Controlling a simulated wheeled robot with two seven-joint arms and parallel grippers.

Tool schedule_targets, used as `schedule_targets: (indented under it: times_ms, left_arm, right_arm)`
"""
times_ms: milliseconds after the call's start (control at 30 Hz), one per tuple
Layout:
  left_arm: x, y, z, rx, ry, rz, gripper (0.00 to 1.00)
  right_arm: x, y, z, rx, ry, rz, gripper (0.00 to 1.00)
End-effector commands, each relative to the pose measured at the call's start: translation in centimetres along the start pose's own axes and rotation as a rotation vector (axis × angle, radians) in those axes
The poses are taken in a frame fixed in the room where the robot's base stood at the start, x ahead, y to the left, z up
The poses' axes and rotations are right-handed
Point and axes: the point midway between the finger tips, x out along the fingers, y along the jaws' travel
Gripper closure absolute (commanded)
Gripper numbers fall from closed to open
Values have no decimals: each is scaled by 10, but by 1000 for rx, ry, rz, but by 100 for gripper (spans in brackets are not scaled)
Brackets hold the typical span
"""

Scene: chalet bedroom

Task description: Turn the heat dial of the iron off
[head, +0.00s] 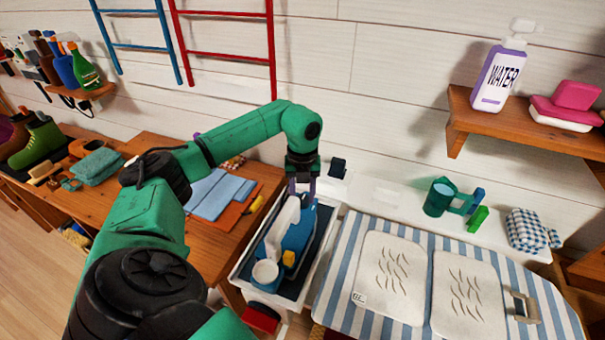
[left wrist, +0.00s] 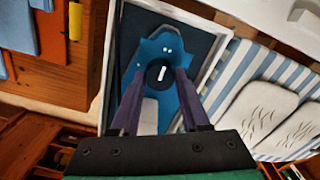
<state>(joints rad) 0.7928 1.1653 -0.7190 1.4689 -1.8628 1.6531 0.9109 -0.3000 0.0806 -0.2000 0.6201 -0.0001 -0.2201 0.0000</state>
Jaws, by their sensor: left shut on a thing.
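The iron (head: 300,236) is blue with a white handle (head: 284,222) and lies in a white-rimmed tray with a dark bed. In the left wrist view its blue body (left wrist: 161,48) carries the round black heat dial (left wrist: 154,76) with a white line, tilted slightly from upright in the picture. My left gripper (head: 302,188) points down at the iron. In the left wrist view its two purple-grey fingers (left wrist: 160,73) flank the dial and are shut on it. The fingers hide parts of the iron. In the head view the dial is hidden. My right gripper is not in view.
The tray (head: 240,273) stands between a wooden table (head: 160,150) and a striped ironing board (head: 340,270) with two white pads. A green mug (head: 438,197) stands on the white ledge behind.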

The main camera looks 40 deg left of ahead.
Motion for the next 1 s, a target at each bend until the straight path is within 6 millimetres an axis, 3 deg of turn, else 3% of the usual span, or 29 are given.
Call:
schedule_targets:
  times_ms: [233, 267, 333, 767, 867, 1000]
  left_arm:
    - [0, 0, 0, 0, 0, -1, 100]
    - [0, 0, 0, 0, 0, -1, 51]
    - [0, 0, 0, 0, 0, -1, 24]
    - [-8, -1, 0, 1, -1, -2, 24]
    - [-26, -1, 1, 0, -4, -4, 24]
    - [-67, -2, 1, 1, -5, -7, 24]
  right_arm:
    - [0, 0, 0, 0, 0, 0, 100]
    - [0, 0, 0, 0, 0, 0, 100]
    - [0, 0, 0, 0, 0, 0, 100]
    - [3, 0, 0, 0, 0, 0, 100]
    - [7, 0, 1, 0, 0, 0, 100]
    - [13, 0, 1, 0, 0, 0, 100]
